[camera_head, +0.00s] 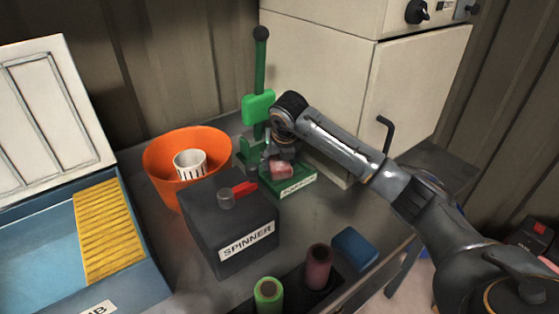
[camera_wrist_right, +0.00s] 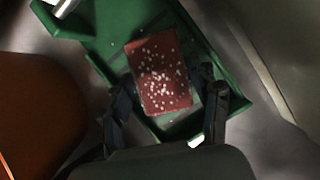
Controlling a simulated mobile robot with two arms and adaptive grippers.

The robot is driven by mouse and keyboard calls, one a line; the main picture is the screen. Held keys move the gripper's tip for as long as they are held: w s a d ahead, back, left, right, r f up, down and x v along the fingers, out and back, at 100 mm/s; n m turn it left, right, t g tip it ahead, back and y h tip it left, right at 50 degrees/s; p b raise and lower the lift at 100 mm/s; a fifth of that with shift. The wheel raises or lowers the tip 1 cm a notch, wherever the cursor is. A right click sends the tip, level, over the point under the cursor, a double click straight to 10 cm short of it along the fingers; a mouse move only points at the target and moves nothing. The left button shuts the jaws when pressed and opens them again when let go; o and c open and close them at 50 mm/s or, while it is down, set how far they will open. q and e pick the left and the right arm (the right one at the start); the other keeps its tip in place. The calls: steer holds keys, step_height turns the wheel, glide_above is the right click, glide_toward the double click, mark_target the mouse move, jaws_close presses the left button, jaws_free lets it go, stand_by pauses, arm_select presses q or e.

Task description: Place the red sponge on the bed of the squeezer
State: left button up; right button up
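The green squeezer (camera_head: 258,106) stands at the back of the bench with its lever upright. Its low, labelled bed (camera_head: 303,187) faces forward and also fills much of the right wrist view (camera_wrist_right: 205,50). The red sponge (camera_head: 282,171), speckled with white in the right wrist view (camera_wrist_right: 158,75), is between the fingers of my right gripper (camera_head: 281,158). The fingers close against its two sides, over the bed. The sponge is turned relative to the bed's edges; I cannot tell whether it touches the bed. My left gripper is out of view.
An orange tub (camera_head: 157,160) with a white basket (camera_head: 190,163) stands left of the squeezer. A dark spinner box (camera_head: 232,238) is in front. A pale cabinet (camera_head: 410,85) stands close behind my right arm.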

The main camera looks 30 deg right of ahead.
steer(key=shift+o, duration=0.7)
steer(key=shift+r, duration=0.2)
steer(key=shift+s+r, duration=0.1)
steer(key=shift+r, duration=0.25)
steer(key=b+v, duration=0.1)
steer(key=v, duration=1)
steer(key=shift+s, duration=0.1)
